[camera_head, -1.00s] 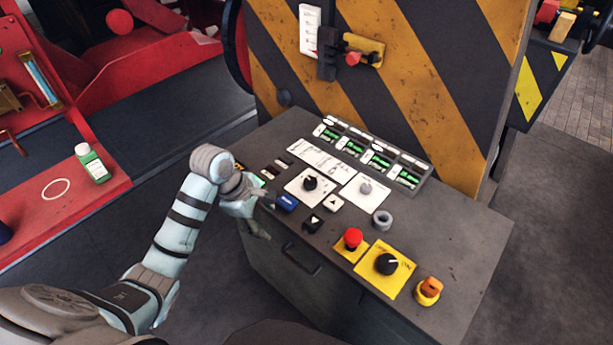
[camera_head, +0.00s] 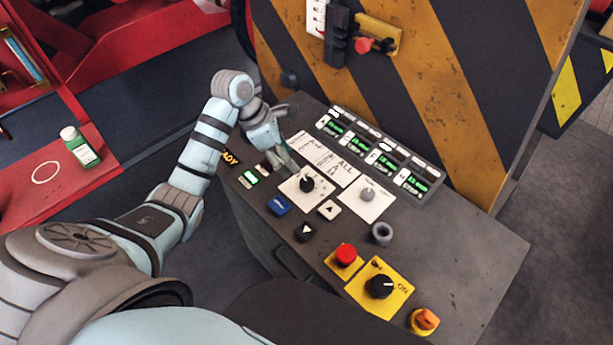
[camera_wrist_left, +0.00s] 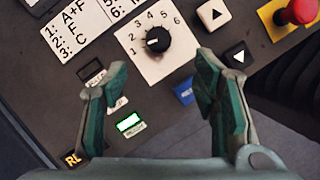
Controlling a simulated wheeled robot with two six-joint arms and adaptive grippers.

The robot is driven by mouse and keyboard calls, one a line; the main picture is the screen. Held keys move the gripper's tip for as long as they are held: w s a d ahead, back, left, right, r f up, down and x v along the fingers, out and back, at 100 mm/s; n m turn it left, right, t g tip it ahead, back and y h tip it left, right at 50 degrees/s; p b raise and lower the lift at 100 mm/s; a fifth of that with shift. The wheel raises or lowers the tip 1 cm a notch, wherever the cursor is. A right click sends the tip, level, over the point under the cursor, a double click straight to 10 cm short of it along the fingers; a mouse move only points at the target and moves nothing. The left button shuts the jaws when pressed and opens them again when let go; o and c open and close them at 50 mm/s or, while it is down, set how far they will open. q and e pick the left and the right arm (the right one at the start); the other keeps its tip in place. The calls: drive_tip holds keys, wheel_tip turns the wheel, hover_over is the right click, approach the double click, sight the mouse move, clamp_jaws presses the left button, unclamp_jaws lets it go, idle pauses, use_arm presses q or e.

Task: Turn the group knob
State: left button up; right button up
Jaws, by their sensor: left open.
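The group knob (camera_head: 307,184) is a black round knob on a white plate on the grey console top. In the left wrist view the knob (camera_wrist_left: 158,39) has the numbers 1 to 6 around it, and its white mark points left, towards the 1 and 2 side. My left gripper (camera_head: 287,140) is open and empty, above the console just behind and left of the knob. In the left wrist view its green-padded fingers (camera_wrist_left: 161,68) are spread apart, with the knob beyond the gap between the tips. My right gripper is not in view.
A grey knob (camera_head: 367,195), a blue button (camera_head: 279,205), black and white arrow buttons, a red mushroom button (camera_head: 346,254) and a yellow-plated switch (camera_head: 380,286) crowd the console. A striped panel (camera_head: 420,80) rises behind. The console's right side is bare.

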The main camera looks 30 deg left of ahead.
sight(306, 182)
use_arm(q)
drive_tip(key=x, duration=1.1)
drive_tip(key=shift+w+a+f, duration=0.1)
drive_tip(key=shift+w+f, duration=0.05)
drive_tip(key=shift+w, duration=0.05)
drive_tip(key=shift+f, duration=0.35)
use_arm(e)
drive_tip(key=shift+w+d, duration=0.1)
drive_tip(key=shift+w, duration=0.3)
use_arm(q)
drive_tip(key=c, duration=1.2)
